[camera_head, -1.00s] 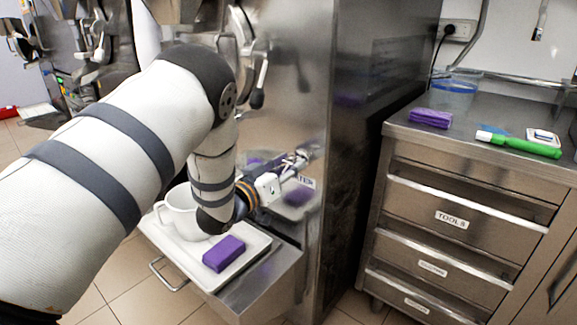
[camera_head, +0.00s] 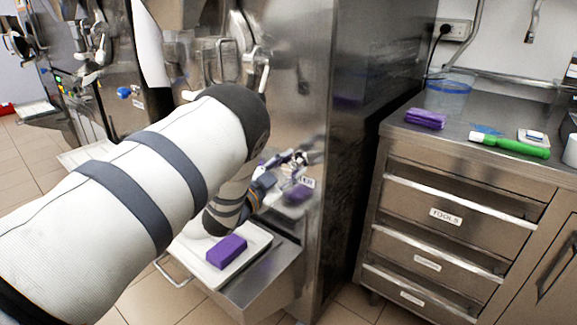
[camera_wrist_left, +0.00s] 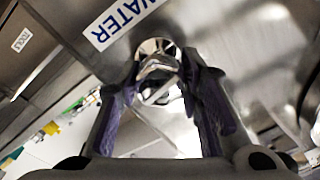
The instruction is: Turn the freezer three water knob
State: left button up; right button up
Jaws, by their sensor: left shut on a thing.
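The water knob (camera_wrist_left: 155,48) is a shiny metal knob on the steel freezer front, beside a white label reading WATER (camera_wrist_left: 122,17) in the left wrist view. My left gripper (camera_wrist_left: 158,88) is shut on the knob, with a purple-padded finger on each side of it. In the head view my left gripper (camera_head: 291,160) is at the freezer front (camera_head: 312,120), near the label. The knob itself is too small to make out clearly there. My right gripper is in neither view.
A white tray (camera_head: 263,238) with a purple block (camera_head: 226,251) sits on the shelf below my left arm. To the right stands a steel drawer cabinet (camera_head: 462,180) with a purple block (camera_head: 426,118) and a green-handled tool (camera_head: 515,146) on top.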

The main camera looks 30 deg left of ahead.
pick_arm(q)
jog(key=shift+m, duration=1.1)
jog(key=o, duration=1.2)
jog(key=shift+f, duration=0.1)
jog(key=shift+c, duration=0.2)
jog(key=s, duration=1.2)
jog(key=shift+a+f, duration=0.2)
jog(key=shift+a, duration=0.15)
